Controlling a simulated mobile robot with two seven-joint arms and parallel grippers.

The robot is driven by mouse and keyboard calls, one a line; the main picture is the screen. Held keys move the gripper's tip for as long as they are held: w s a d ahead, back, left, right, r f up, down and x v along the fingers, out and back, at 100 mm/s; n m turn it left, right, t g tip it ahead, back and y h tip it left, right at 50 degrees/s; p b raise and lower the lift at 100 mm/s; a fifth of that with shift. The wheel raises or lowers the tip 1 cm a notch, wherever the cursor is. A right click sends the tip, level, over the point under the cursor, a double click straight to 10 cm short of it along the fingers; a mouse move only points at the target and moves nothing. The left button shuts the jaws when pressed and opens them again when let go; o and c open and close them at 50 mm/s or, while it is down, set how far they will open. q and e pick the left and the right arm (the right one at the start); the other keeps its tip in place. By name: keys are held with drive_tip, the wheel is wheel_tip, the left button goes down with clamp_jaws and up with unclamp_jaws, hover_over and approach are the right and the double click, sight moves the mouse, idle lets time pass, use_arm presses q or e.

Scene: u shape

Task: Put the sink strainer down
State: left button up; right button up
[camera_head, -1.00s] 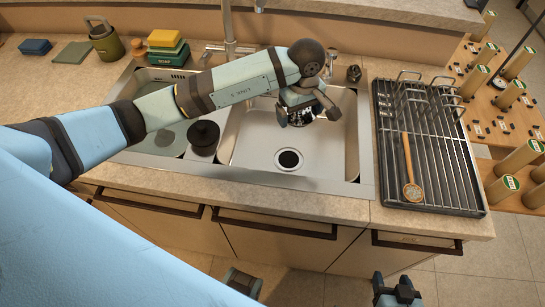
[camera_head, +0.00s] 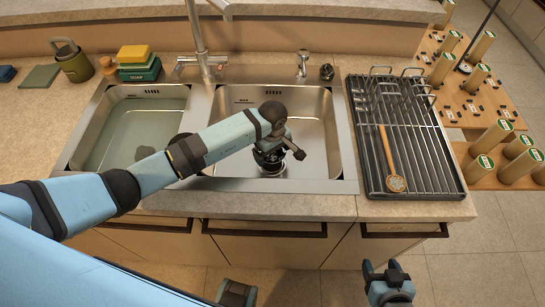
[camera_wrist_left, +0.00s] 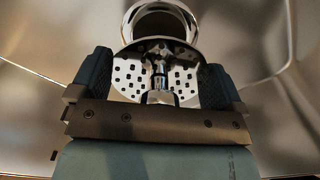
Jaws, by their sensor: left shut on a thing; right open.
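My left gripper (camera_head: 284,147) is low in the right basin (camera_head: 325,165) of the sink, shut on the sink strainer (camera_head: 268,168). In the left wrist view the strainer (camera_wrist_left: 130,72) is a shiny perforated metal piece between the two dark fingers (camera_wrist_left: 158,85). A round metal ring (camera_wrist_left: 165,12) shows just beyond it. The drain is hidden in the head view by the strainer and gripper; I cannot tell whether the strainer touches it. My right gripper (camera_head: 382,268) is open and empty at the bottom, in front of the counter.
The left basin (camera_head: 115,130) is partly covered by my left arm. A faucet (camera_head: 200,45) stands behind the sink. A drying rack (camera_head: 425,165) with a wooden-handled brush (camera_head: 390,160) is on the right. Sponges (camera_head: 138,62) and a green canister (camera_head: 73,62) stand at the back left.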

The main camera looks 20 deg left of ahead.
use_arm(q)
wheel_tip(320, 180, down, 4)
drive_tip(key=shift+f, duration=0.1)
idle(0.4)
drive_tip(key=shift+f+b, duration=0.4)
drive_tip(key=shift+f, duration=0.05)
drive_tip(key=shift+f, duration=0.1)
drive_tip(key=o, duration=0.6)
drive_tip(key=shift+s, duration=0.1)
drive_tip(key=shift+c, duration=0.2)
drive_tip(key=shift+f, duration=0.1)
